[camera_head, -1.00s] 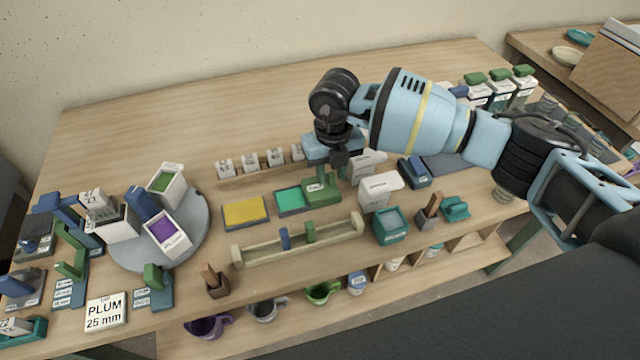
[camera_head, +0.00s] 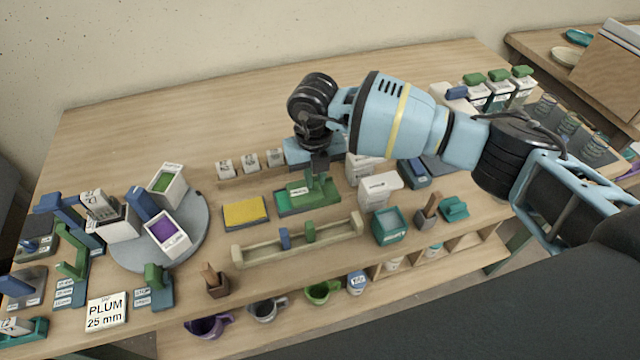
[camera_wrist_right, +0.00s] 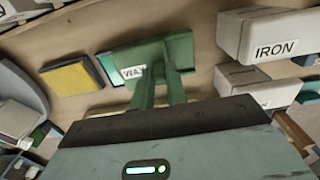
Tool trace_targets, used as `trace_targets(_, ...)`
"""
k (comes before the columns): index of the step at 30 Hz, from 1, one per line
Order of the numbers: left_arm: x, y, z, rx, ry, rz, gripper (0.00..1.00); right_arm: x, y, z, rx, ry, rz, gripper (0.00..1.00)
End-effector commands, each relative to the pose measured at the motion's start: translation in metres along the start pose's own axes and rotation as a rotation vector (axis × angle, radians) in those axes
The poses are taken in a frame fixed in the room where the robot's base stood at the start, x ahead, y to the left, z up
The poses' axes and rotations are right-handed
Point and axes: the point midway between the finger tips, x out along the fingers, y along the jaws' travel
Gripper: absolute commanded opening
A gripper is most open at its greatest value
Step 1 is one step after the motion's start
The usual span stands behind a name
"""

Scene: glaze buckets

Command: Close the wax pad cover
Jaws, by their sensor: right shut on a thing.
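The wax pad (camera_head: 286,203) sits on the table right of the yellow pad. Its green cover (camera_head: 322,191) lies over most of it, with a thin strip of teal pad showing at the left. In the right wrist view the cover (camera_wrist_right: 128,60) carries a WAX label and the teal strip shows at its left edge. My right gripper (camera_head: 317,168) points down and is shut on the cover's upright green handle. The exact finger contact is hard to make out. My left gripper is not in view.
A yellow pad (camera_head: 245,212) lies just left. White containers, one marked IRON (camera_wrist_right: 262,42), stand close on the right. A rail (camera_head: 297,240) with small sliders runs in front. Small white labelled blocks (camera_head: 249,162) stand behind. The table behind them is clear.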

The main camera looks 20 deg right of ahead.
Motion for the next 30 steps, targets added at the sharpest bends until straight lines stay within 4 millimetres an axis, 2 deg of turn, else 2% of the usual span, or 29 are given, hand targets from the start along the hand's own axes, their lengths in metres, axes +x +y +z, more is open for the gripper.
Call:
trace_targets(15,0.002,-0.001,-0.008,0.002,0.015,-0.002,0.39,0.0,0.031,0.0,-0.002,0.0,0.001,0.0)
trace_targets(28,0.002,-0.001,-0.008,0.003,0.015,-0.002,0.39,0.0,0.033,0.0,0.0,0.0,0.0,0.0)
trace_targets(29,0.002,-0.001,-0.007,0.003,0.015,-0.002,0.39,0.0,0.033,0.0,0.0,0.0,0.0,0.17)
trace_targets(30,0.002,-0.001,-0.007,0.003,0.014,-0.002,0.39,0.0,0.033,0.0,0.0,0.0,0.0,0.22)
